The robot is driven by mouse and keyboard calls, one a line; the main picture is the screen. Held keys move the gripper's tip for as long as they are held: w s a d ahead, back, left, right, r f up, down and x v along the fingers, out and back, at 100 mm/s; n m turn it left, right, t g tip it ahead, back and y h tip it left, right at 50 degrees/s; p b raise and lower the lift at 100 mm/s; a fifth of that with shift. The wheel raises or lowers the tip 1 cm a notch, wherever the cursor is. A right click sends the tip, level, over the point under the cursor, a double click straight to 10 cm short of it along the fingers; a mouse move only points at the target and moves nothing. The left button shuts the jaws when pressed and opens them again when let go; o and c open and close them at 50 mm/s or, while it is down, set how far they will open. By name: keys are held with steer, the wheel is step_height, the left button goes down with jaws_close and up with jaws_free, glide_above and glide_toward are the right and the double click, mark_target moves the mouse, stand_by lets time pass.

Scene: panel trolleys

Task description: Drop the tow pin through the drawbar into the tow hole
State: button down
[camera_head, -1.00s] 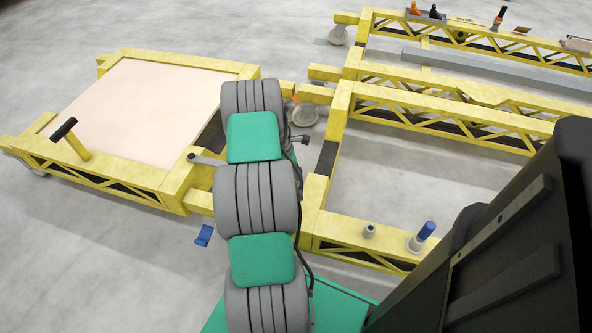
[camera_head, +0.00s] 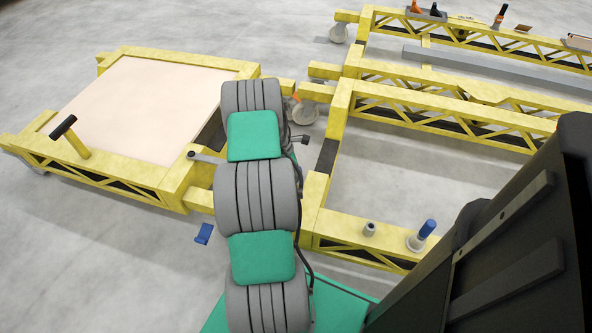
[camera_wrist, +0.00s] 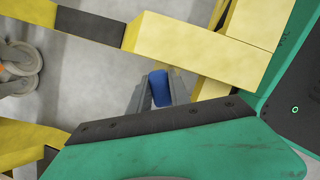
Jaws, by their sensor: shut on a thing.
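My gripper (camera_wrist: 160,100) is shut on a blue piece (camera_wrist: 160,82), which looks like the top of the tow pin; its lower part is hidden. A yellow beam (camera_wrist: 190,42) with a black band runs above the fingers in the wrist view, and bare floor shows beside the blue piece. In the head view my arm hides the gripper and much of the joint between the two yellow trolleys. A yellow bar (camera_head: 200,200) comes off the left trolley (camera_head: 125,180) and goes behind my arm, perhaps the drawbar. I cannot make out the tow hole.
The right trolley frame (camera_head: 440,125) carries a blue-topped post (camera_head: 425,233) and a small grey cylinder (camera_head: 369,229) on its near beam. A black-topped handle (camera_head: 68,132) stands on the left trolley. The floor at lower left is clear.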

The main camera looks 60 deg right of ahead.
steer(key=shift+f+b, duration=0.85)
steer(key=shift+f, duration=0.4)
steer(key=c, duration=1.6)
jaws_free()
steer(key=o, duration=0.5)
steer(key=shift+s+a+f, duration=0.1)
steer(key=shift+a+f, duration=0.05)
steer(key=shift+a, duration=0.05)
steer(key=p+v, duration=0.3)
steer(key=shift+d+r, duration=0.15)
steer(key=shift+r, duration=0.2)
steer(key=p+v, duration=0.3)
steer(key=v, duration=0.1)
steer(key=shift+w+r, duration=0.2)
steer(key=shift+r, duration=0.1)
